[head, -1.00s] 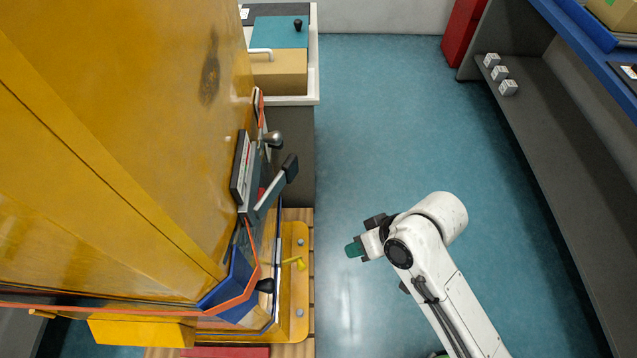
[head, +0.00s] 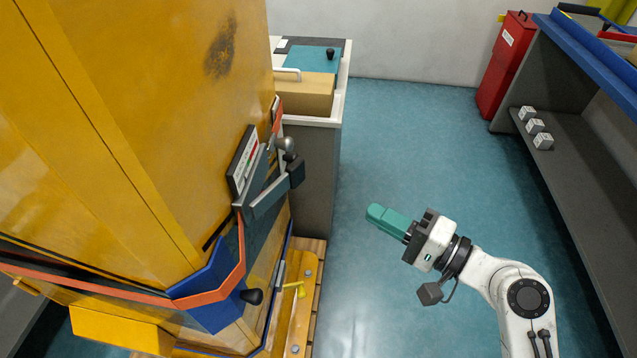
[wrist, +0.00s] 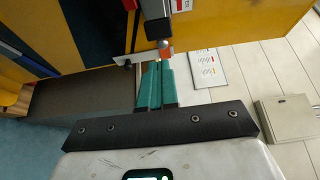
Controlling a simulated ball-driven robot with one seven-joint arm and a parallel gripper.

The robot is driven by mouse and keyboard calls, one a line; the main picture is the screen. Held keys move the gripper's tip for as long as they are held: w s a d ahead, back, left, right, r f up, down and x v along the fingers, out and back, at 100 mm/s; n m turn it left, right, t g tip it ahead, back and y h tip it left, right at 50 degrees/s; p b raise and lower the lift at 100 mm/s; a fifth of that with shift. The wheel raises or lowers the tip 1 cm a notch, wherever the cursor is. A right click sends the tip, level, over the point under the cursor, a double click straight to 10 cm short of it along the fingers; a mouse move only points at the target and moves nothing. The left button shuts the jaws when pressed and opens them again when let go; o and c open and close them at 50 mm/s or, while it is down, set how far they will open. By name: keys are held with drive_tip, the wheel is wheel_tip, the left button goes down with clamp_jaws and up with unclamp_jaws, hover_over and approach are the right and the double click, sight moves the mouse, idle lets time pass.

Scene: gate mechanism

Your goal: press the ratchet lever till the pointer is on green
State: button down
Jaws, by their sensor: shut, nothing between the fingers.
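The ratchet lever (head: 272,195) is a grey bar with a dark block at its end, on the side of the yellow cabinet in the head view. Behind it is a dark-framed scale plate (head: 243,162) with a white face and small red and green marks. I cannot make out where the pointer stands. My gripper (head: 375,213) has teal fingers, closed together and empty. It is over the open floor to the right of the lever, clearly apart from it, pointing toward the cabinet. In the wrist view the shut fingers (wrist: 155,84) point at the yellow cabinet.
The yellow cabinet (head: 130,130) fills the left. A grey bench (head: 312,170) stands behind. A grey shelf (head: 570,190) is at right, with clear blue floor between.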

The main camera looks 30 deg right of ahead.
sight(304, 172)
drive_tip(key=p+x, duration=0.3)
drive_tip(key=x, duration=1.1)
drive_tip(key=shift+a, duration=0.1)
drive_tip(key=shift+w, duration=0.1)
drive_tip(key=shift+w+f+n+g+y+b, duration=0.2)
drive_tip(key=shift+w+n+g+y+b, duration=0.5)
drive_tip(key=shift+y+b, duration=0.4)
drive_tip(key=shift+w+a+n+g+y+b, duration=0.2)
drive_tip(key=shift+w+n+g+y+b, duration=0.2)
drive_tip(key=shift+w+n+y+b, duration=0.35)
drive_tip(key=shift+w+a+r+n+g+y+b, duration=0.1)
drive_tip(key=shift+w+a+n+g+y+b, duration=0.15)
drive_tip(key=shift+w+n+g+y, duration=0.25)
drive_tip(key=shift+w+a+r+n+g+y+b, duration=0.1)
drive_tip(key=shift+w+a+n+g+y+b, duration=0.1)
drive_tip(key=shift+w+n+g+y, duration=0.3)
drive_tip(key=shift+w+a, duration=0.5)
drive_tip(key=shift+w, duration=0.05)
drive_tip(key=shift+a, duration=0.15)
